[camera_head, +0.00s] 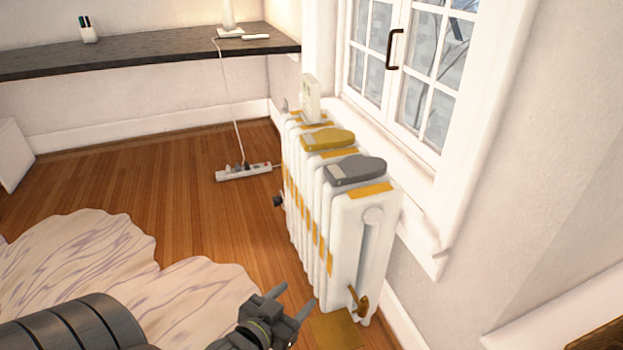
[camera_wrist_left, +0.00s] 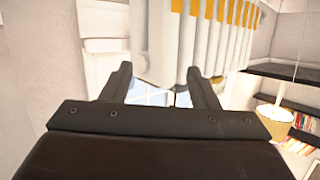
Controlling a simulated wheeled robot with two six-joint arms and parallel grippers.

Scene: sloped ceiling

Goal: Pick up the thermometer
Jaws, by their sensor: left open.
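A small pale upright block (camera_head: 311,98), which looks like the thermometer, stands at the far end of the top of the white radiator (camera_head: 370,235). A yellow flat item (camera_head: 328,139) and a grey flat item (camera_head: 355,170) lie nearer on the same top. My left gripper (camera_head: 290,299) is open and empty, low beside the radiator's near end and well apart from the block. In the left wrist view its two fingers (camera_wrist_left: 158,75) are spread, with the radiator (camera_wrist_left: 205,45) beyond them. The block cannot be made out there. My right gripper is not in view.
The window (camera_head: 400,65) and its sill rise close behind the radiator. A white power strip (camera_head: 243,172) with a cord lies on the wooden floor (camera_head: 190,165). A dark shelf (camera_head: 140,52) runs along the back wall. A pale rug (camera_head: 80,260) lies at left.

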